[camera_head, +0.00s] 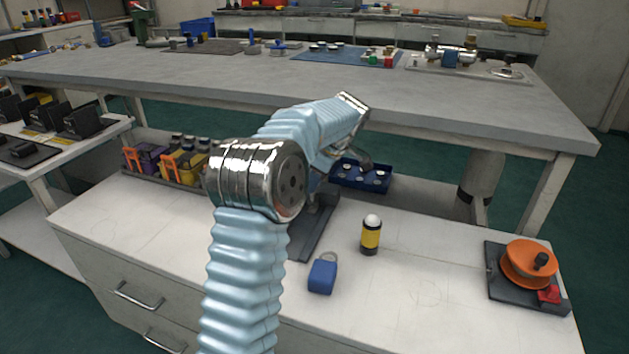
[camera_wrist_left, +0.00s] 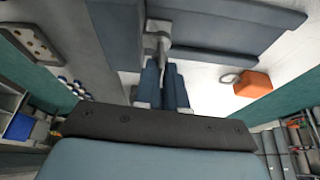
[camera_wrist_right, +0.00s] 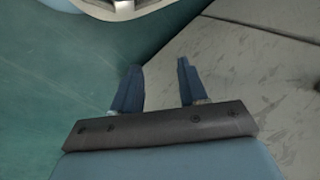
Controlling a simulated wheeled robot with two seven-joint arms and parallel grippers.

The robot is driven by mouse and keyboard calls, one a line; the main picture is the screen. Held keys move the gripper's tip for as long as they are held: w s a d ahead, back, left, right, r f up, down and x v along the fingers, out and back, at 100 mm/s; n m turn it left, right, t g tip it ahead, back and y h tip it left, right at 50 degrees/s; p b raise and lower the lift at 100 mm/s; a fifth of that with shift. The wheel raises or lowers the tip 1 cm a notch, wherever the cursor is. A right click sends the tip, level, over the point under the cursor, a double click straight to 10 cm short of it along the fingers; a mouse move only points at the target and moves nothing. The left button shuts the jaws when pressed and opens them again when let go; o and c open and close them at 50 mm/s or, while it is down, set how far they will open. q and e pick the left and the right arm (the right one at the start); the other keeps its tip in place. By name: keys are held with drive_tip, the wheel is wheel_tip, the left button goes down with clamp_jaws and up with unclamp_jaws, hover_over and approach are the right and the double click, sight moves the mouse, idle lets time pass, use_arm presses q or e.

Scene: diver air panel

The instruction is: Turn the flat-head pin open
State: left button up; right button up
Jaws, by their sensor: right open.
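My left gripper (camera_wrist_left: 161,68) reaches down over a dark panel (camera_head: 318,236) on the white cabinet top in the head view. My own forearm hides most of that panel. In the left wrist view its fingers are close together, with the grey metal flat-head pin (camera_wrist_left: 157,38) at their tips. They look shut on it, though the contact is partly hidden. Dark flat panel parts (camera_wrist_left: 230,16) lie around the pin. My right gripper (camera_wrist_right: 157,80) is open and empty in the right wrist view, with floor and a grey surface beyond it. It is not in the head view.
A blue padlock (camera_head: 322,275) and a yellow-black cylinder (camera_head: 371,236) stand right of my arm. An orange reel (camera_head: 528,264) sits on a dark base at right. A blue tray (camera_head: 362,178) lies behind. The left wrist view shows an orange block (camera_wrist_left: 252,83) with a ring.

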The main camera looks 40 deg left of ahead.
use_arm(q)
drive_tip(key=o, duration=0.3)
drive_tip(key=shift+f, duration=0.4)
drive_tip(key=p+v, duration=0.2)
drive_tip(key=v, duration=1.2)
drive_tip(key=shift+r+p, duration=0.1)
drive_tip(key=shift+p, duration=0.2)
